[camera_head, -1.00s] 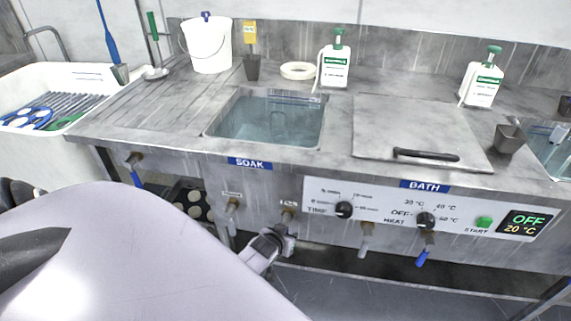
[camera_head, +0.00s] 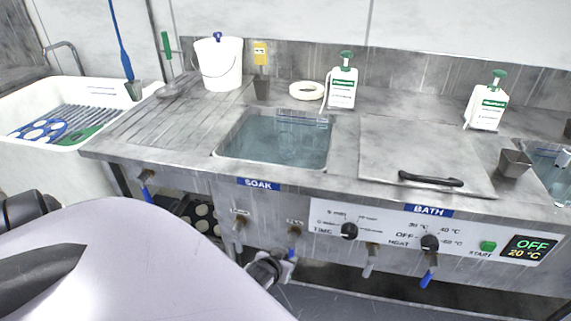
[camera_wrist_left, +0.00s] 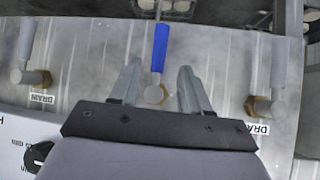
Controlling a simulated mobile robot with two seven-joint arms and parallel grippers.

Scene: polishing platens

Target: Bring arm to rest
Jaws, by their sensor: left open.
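My left gripper (camera_head: 270,268) is low in front of the steel bench, beside the middle drain valve under the soak tank (camera_head: 275,145). In the left wrist view my left gripper (camera_wrist_left: 158,82) is open and empty. Its two fingers stand apart on either side of a valve with a blue handle (camera_wrist_left: 160,45), with gaps visible to both fingers. The blue handle also shows in the head view (camera_head: 291,253), pointing down. My left arm covers the lower left of the head view. My right gripper is not in view.
Other drain taps (camera_wrist_left: 25,75) stand on both sides of the gripper. A bath lid (camera_head: 425,150), two pump bottles (camera_head: 342,88) and a white bucket (camera_head: 215,65) are on the bench. A white sink (camera_head: 60,110) is at left. A dark crate (camera_head: 200,212) sits under the bench.

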